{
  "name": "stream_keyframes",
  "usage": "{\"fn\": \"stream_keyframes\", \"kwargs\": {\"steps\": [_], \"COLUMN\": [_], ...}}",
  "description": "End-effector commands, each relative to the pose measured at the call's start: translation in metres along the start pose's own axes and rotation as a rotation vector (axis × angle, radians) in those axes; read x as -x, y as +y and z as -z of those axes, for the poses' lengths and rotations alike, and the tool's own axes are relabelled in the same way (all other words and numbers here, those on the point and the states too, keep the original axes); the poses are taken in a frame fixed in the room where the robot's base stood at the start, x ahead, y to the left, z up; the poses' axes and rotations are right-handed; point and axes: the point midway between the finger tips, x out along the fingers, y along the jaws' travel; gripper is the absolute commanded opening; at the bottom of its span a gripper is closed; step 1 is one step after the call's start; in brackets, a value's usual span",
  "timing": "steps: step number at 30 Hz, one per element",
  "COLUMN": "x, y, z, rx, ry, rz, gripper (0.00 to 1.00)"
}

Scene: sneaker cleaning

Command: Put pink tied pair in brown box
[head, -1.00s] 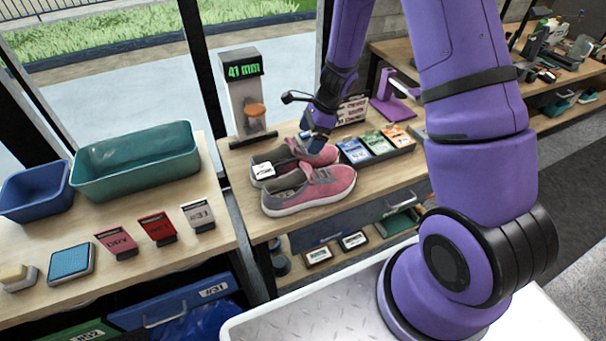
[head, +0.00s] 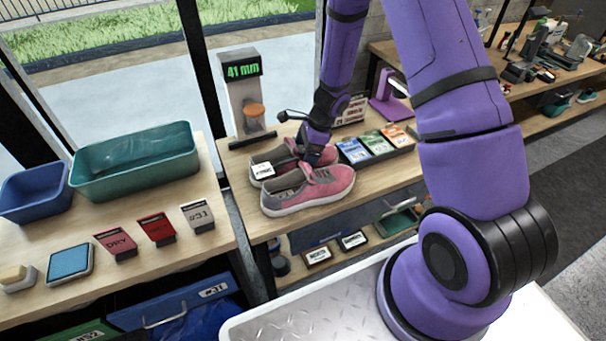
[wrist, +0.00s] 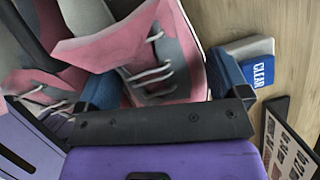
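The pink tied pair is two pink-and-grey sneakers side by side on the middle wooden table; the near shoe (head: 325,185) has a white sole, and the far shoe (head: 280,158) carries a white tag (head: 262,170). Whether the fingers touch the shoe is unclear. I cannot make out a brown box in either view.
A gauge stand (head: 245,95) reading 41 mm stands behind the shoes. Small coloured boxes (head: 375,145) sit to their right. A teal tub (head: 135,165) and a blue tub (head: 35,190) stand on the left table, with several label cards in front.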

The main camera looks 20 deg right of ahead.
Motion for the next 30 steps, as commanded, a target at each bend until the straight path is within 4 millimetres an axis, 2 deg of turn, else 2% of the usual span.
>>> {"fn": "stream_keyframes", "kwargs": {"steps": [1,6,7,8,17,26,30], "x": [0.0,0.0,0.001,0.001,0.006,0.034,0.039], "y": [0.0,-0.001,-0.001,-0.001,-0.001,-0.001,0.02], "z": [0.0,0.0,0.0,0.0,-0.003,-0.014,-0.005], "rx": [0.0,-0.001,0.0,0.0,0.0,0.003,-0.005], "ry": [0.0,0.0,-0.001,-0.001,0.0,0.0,-0.002], "rz": [0.001,0.001,0.002,0.002,0.003,0.004,0.0], "gripper": [0.59,0.2,0.2,0.1,0.1,0.1,0.1]}}
